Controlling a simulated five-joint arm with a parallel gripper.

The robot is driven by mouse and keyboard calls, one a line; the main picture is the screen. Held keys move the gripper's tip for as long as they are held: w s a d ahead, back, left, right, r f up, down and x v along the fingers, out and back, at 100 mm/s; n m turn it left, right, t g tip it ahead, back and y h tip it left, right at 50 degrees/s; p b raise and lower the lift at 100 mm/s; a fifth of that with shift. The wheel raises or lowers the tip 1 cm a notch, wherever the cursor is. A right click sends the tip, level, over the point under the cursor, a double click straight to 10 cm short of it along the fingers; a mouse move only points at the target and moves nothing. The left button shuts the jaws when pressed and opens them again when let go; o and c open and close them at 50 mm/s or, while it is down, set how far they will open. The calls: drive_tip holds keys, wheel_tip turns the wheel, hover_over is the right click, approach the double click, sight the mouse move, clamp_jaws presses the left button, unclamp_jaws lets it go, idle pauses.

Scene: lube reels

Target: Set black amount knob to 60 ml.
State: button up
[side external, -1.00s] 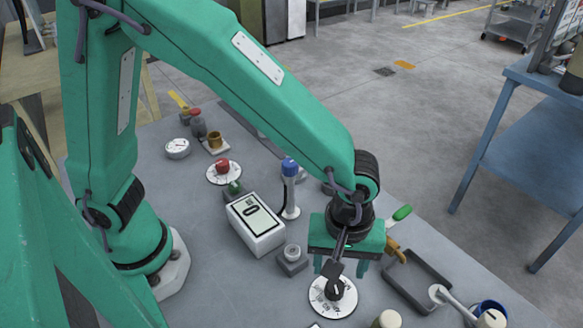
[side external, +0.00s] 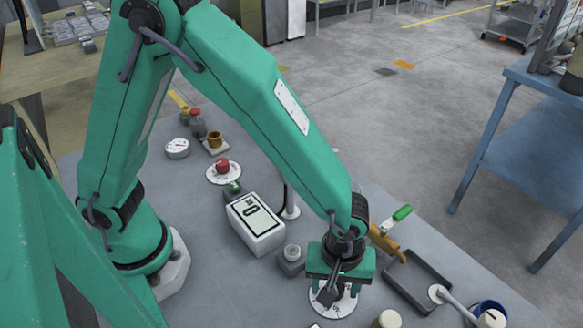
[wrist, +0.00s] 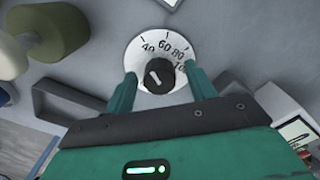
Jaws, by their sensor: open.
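The black amount knob (wrist: 160,77) sits on a round white dial (wrist: 144,50) marked 40, 60, 80 and about 100. The white line on the knob tilts up and left, toward the 40 side. My gripper (wrist: 161,75) is open, with one teal finger on each side of the knob. Whether either finger touches it I cannot tell. In the side external view my gripper (side external: 334,290) is low over the dial (side external: 345,304) and hides most of the knob.
A red knob (side external: 222,165) is farther back. A cream-topped part (side external: 388,319) stands near the front.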

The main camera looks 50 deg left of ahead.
drive_tip(key=shift+f, duration=0.1)
drive_tip(key=c, duration=1)
drive_tip(key=shift+o, duration=0.2)
drive_tip(key=shift+m, duration=0.4)
drive_tip(key=m, duration=0.3)
drive_tip(key=shift+m, duration=2)
drive_tip(key=o, duration=1)
drive_tip(key=shift+c, duration=0.2)
